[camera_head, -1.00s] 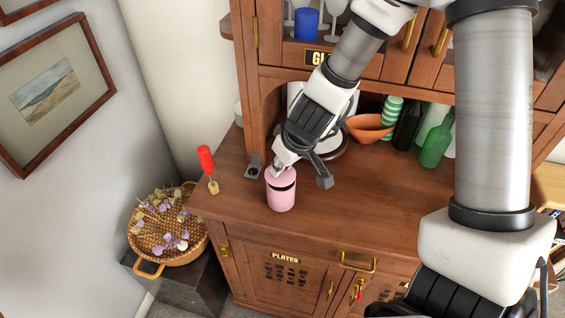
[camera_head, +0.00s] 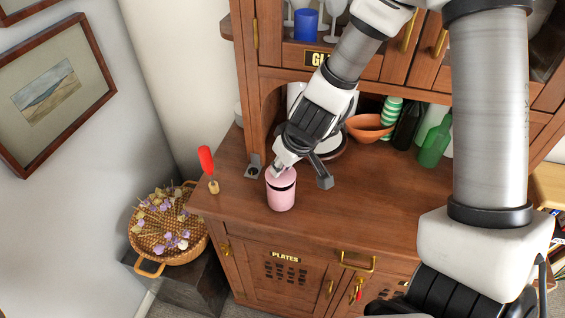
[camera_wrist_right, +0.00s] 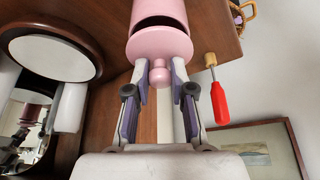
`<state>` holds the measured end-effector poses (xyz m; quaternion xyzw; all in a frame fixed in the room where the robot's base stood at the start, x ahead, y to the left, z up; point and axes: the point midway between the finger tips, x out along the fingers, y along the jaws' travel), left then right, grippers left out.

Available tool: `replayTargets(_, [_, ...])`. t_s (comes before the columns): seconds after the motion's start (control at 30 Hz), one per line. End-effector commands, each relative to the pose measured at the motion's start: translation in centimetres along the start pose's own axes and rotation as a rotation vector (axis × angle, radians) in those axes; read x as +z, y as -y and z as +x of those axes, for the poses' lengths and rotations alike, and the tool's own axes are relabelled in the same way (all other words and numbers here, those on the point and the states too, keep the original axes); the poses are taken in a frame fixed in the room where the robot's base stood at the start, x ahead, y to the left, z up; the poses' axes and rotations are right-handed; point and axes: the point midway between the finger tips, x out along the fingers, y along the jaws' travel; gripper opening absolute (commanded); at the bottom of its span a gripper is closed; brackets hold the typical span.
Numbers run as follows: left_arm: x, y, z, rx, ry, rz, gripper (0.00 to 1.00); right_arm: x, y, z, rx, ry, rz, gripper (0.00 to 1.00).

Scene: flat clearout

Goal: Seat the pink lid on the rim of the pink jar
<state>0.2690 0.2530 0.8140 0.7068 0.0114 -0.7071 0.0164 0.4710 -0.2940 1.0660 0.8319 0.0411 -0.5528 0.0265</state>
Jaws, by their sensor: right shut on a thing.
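The pink jar (camera_head: 281,200) stands upright on the wooden cabinet top near its front left corner. The pink lid (camera_head: 282,179) is over the jar, with a thin dark gap visible between them. My right gripper (camera_head: 278,168) comes down from above and is shut on the lid's knob. In the right wrist view, the fingers (camera_wrist_right: 160,70) flank the round knob of the lid (camera_wrist_right: 160,45), and the jar (camera_wrist_right: 160,10) shows beyond a dark band. I cannot tell whether the lid touches the rim anywhere. My left gripper is not in view.
A red-handled tool (camera_head: 206,162) stands left of the jar. An orange bowl (camera_head: 368,128) and green bottle (camera_head: 435,145) stand at the back right. A flower basket (camera_head: 165,250) sits lower left. The cabinet top right of the jar is clear.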

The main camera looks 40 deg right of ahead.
Motion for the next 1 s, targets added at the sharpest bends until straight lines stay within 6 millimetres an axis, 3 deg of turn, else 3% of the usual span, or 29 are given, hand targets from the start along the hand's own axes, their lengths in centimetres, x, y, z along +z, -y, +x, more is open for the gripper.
replayTargets(1.0, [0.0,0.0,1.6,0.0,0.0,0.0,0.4,0.7,0.0,1.7,0.0,0.0,0.0,0.0])
